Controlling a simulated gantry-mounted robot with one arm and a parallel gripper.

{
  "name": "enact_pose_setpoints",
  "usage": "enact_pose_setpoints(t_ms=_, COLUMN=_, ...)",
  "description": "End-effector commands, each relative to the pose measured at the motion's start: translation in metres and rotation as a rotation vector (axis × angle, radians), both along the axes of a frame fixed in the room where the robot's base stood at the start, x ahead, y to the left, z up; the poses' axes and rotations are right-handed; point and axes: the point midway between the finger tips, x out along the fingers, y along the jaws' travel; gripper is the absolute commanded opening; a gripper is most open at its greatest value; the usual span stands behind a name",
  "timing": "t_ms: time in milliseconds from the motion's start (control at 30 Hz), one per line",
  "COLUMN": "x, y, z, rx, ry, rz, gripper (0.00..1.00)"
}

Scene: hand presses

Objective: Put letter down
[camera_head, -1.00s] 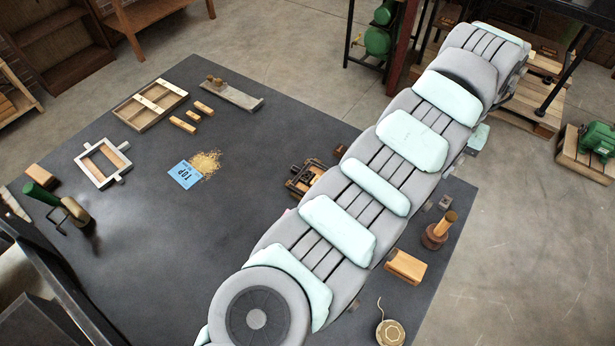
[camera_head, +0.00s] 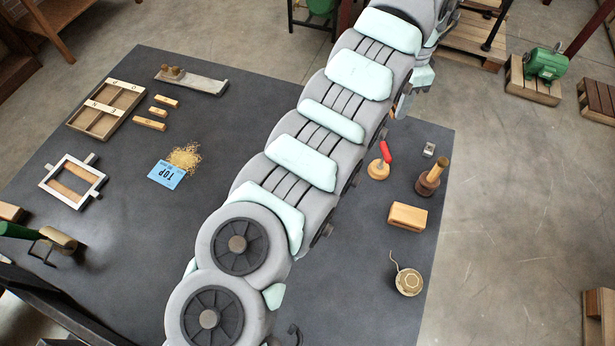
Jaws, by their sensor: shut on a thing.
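My arm (camera_head: 318,150) runs from the bottom of the view to the upper right and bends down near the table's far right corner. My gripper's fingers and whatever is between them are hidden behind the arm. No loose letter is visible on the table. A white frame with wooden bars (camera_head: 98,184) lies nearer.
A red-handled tool (camera_head: 385,152), a wooden-handled tool (camera_head: 432,178), a wood block (camera_head: 407,217) and a round tin (camera_head: 408,282) stand along the table's right side. Small wood pieces (camera_head: 150,124) lie left.

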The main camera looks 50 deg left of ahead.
Motion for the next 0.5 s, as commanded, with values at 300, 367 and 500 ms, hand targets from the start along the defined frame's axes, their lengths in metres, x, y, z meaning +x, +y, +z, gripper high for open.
enact_pose_setpoints(t_ms=300, x=-0.113, y=0.179, z=0.000, rx=0.008, ry=0.002, rz=-0.315, gripper=0.00)
enact_pose_setpoints(t_ms=367, x=-0.136, y=0.204, z=0.000, rx=0.009, ry=0.004, rz=-0.374, gripper=0.00)
enact_pose_setpoints(t_ms=500, x=-0.184, y=0.247, z=0.000, rx=0.011, ry=0.008, rz=-0.482, gripper=0.00)
